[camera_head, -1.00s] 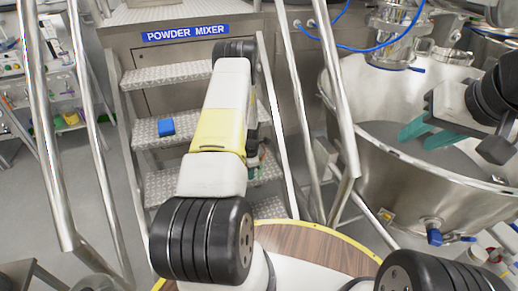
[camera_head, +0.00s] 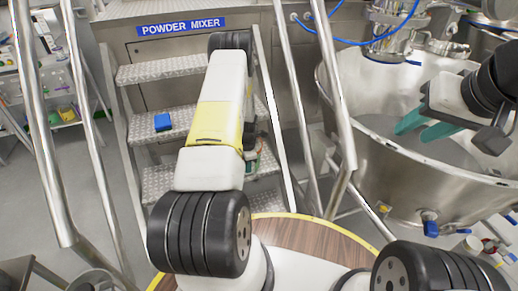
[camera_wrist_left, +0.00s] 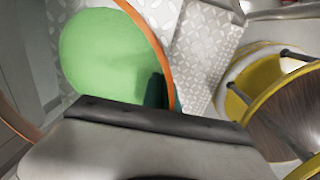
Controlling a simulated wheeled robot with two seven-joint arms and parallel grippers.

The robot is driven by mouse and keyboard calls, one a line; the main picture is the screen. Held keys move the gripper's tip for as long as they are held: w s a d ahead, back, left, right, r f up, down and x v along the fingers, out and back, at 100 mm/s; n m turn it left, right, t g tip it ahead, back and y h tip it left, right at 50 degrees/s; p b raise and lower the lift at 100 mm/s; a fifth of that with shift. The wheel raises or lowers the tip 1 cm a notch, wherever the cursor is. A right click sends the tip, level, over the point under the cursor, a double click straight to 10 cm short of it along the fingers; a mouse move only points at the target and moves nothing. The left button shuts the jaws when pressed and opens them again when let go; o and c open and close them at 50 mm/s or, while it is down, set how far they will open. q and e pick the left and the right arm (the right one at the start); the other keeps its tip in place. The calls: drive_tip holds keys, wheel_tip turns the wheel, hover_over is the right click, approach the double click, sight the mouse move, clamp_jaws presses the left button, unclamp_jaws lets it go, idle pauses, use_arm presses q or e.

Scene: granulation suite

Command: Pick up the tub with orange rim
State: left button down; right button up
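In the left wrist view, an orange rim (camera_wrist_left: 158,38) curves around a round green surface (camera_wrist_left: 105,50), close in front of my left gripper. The dark palm edge of the gripper covers the near part of the rim. A dark teal patch (camera_wrist_left: 156,92), perhaps one of its fingers, shows against the green inside the rim. I cannot tell whether the fingers touch the tub. In the head view my left arm hides its gripper and most of the tub; only a small green bit (camera_head: 251,164) shows beside the arm. My right gripper (camera_head: 424,128) has teal fingers apart and empty, over the steel bowl.
Metal steps (camera_head: 160,115) under a blue POWDER MIXER sign (camera_head: 179,27) stand ahead, with a blue object (camera_head: 163,122) on one tread. Steel handrails (camera_head: 335,85) flank them. A large steel bowl (camera_head: 385,190) is at right. A round wooden top (camera_head: 305,240) with yellow edge is close below.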

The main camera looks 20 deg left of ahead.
use_arm(q)
drive_tip(key=shift+w+r, duration=0.1)
drive_tip(key=shift+r, duration=0.4)
wheel_tip(320, 180, up, 2)
drive_tip(key=shift+r, duration=0.15)
drive_tip(key=s+d+r, duration=0.1)
drive_tip(key=s+d, duration=1)
drive_tip(key=shift+s+d+r, duration=0.15)
drive_tip(key=shift+s+d, duration=0.05)
drive_tip(key=shift+s, duration=0.05)
